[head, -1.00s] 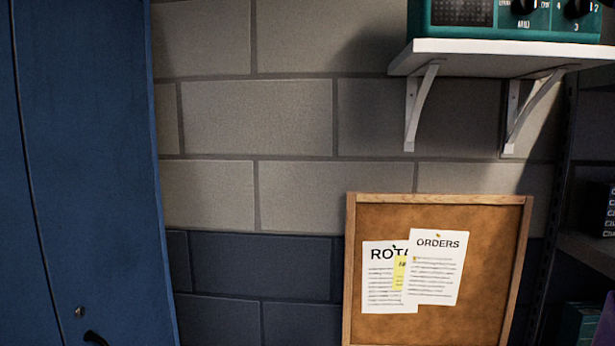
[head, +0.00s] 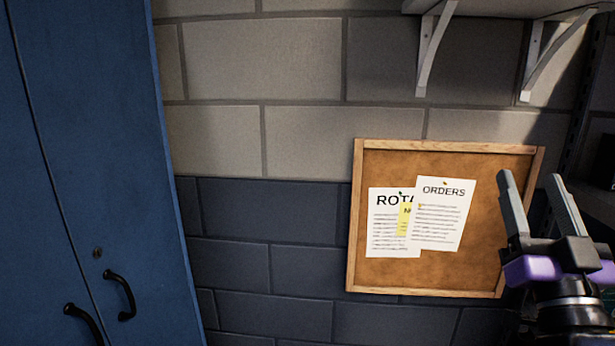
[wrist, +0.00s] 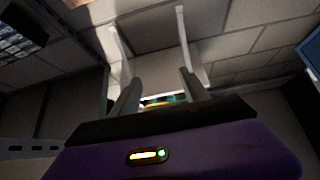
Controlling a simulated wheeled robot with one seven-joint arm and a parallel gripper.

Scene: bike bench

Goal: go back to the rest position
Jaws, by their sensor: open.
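My gripper (head: 532,190) is at the right edge of the head view, pointing up, with its two grey fingers apart and nothing between them. It stands in front of the lower right corner of the cork board. In the wrist view my gripper (wrist: 157,92) also shows open and empty, with the wall shelf and its brackets beyond the fingers.
A cork board (head: 480,262) with pinned papers (head: 440,213) hangs on the block wall (head: 270,70). A white shelf (head: 490,6) on brackets is above it. A blue cabinet (head: 90,160) with black handles stands at the left. Dark shelving (head: 600,205) is at the right.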

